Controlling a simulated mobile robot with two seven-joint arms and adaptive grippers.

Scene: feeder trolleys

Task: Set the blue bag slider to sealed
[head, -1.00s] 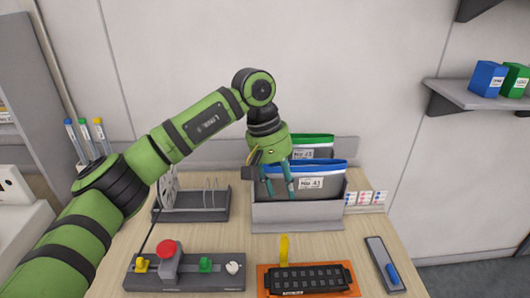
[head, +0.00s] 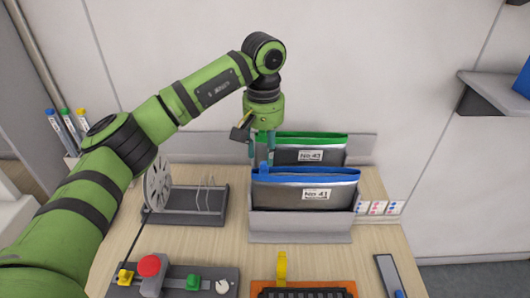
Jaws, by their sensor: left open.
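The blue bag (head: 310,190) is a grey pouch with a blue top strip and a label reading No 41. It stands upright in the front of a grey holder (head: 300,227). A small blue piece, which looks like its slider (head: 264,168), sticks up near the left end of the strip. My left gripper (head: 262,152) is open, pointing down with its teal fingers just above that left end. The fingertips are close to the slider; I cannot tell whether they touch it. My right gripper is out of view.
A green-topped bag (head: 310,152) labelled No 43 stands behind the blue one. A rack with a reel (head: 158,184) is to the left. A control box with a red button (head: 149,265) and an orange-edged tray (head: 348,288) lie in front. Small marked boxes (head: 378,208) are right.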

